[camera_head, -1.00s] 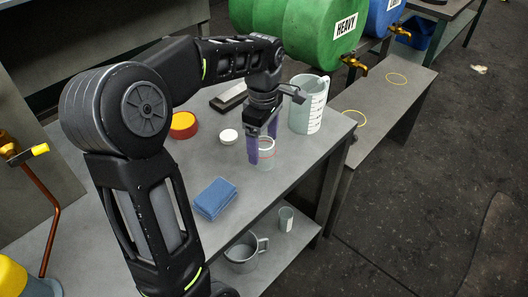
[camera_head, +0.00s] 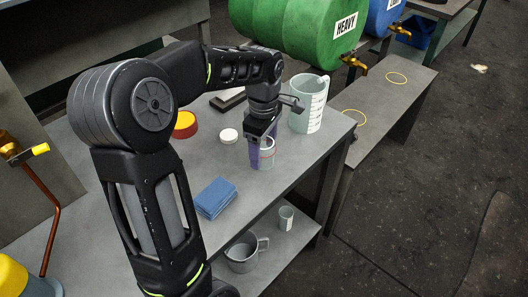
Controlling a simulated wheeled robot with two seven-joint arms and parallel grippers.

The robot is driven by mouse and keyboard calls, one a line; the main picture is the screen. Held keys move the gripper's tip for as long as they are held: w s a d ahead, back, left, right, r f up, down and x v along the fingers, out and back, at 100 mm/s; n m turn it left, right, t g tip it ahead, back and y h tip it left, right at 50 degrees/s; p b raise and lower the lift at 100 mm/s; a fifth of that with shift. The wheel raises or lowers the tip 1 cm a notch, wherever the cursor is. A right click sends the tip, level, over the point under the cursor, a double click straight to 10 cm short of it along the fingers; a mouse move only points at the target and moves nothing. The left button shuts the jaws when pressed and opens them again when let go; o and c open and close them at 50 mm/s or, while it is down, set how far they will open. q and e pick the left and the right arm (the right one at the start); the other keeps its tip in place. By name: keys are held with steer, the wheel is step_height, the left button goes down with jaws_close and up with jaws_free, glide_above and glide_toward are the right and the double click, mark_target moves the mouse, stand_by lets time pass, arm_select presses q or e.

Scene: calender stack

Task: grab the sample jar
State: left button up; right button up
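The sample jar (camera_head: 267,160) is a small clear jar standing on the grey table, right of the white lid. My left gripper (camera_head: 262,154) reaches down over it from above, with its purple fingers at the jar, one on its left side and the other seen behind or at its right. The fingers are apart by about the jar's width. Whether they press on the jar cannot be told. My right gripper is not in view.
A large measuring jug (camera_head: 308,104) stands just right of the gripper. A white lid (camera_head: 228,136), a red and yellow round tin (camera_head: 185,124) and a blue folded cloth (camera_head: 215,198) lie on the table. A mug (camera_head: 243,255) and small cup (camera_head: 286,218) sit on the lower shelf.

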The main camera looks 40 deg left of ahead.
arm_select(q)
steer(key=c, duration=1.2)
step_height(320, 180, up, 10)
steer(key=shift+r, duration=0.1)
